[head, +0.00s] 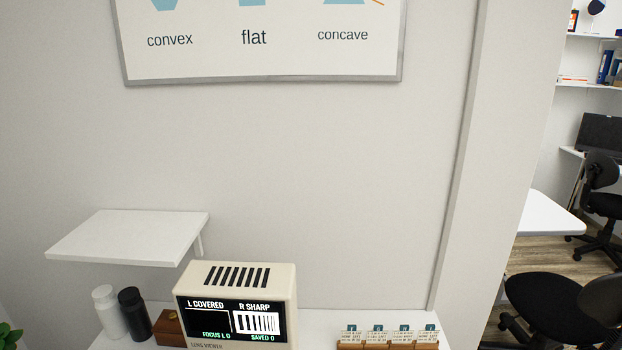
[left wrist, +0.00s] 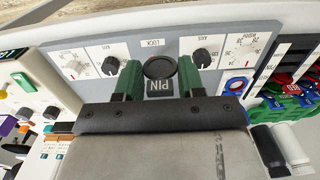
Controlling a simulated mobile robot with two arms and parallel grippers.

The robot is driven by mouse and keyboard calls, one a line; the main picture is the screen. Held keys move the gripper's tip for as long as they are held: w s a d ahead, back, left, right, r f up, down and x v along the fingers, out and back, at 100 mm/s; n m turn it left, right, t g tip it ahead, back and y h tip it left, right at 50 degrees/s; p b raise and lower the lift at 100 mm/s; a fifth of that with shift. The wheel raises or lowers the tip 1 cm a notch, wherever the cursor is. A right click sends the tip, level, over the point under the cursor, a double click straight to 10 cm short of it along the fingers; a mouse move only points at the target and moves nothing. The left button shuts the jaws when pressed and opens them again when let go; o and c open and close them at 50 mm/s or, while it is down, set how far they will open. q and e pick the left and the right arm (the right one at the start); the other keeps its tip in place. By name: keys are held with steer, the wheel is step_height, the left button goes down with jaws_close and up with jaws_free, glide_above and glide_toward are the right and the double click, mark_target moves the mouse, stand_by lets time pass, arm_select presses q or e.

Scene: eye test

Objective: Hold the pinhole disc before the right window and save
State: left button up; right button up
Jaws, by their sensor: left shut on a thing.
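My left gripper (left wrist: 159,80) shows only in the left wrist view. Its two green fingers are shut on the dark round pinhole disc (left wrist: 160,67), whose tag reads PIN. The disc is over a grey panel with knobs; I cannot tell the gap between them. In the head view the lens viewer (head: 236,277) stands at bottom centre. Its screen (head: 234,322) reads L COVERED, R SHARP, FOCUS L 0 and SAVED 0. The right half shows white with dark bars. I cannot make out the right window or a save button. My right gripper is in neither view.
In the left wrist view a dark knob (left wrist: 200,60) sits right of the disc. A green rack (left wrist: 285,97) with red and blue rings is at right. In the head view a white shelf (head: 128,236) juts from the wall above two bottles. Card boxes (head: 388,337) stand right.

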arm_select(q)
steer(key=w+d+r+h+p, duration=0.35)
steer(key=w+r+p, duration=0.25)
steer(key=r+p, duration=0.55)
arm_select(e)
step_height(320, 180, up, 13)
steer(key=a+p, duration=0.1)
arm_select(q)
steer(key=w+f+b, duration=0.3)
steer(key=f+b, duration=0.5)
steer(key=f, duration=0.1)
steer(key=shift+w, duration=0.25)
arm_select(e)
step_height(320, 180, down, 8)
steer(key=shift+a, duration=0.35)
arm_select(q)
steer(key=shift+d, duration=0.1)
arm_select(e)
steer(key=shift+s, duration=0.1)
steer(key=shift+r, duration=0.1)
arm_select(q)
steer(key=shift+p, duration=0.55)
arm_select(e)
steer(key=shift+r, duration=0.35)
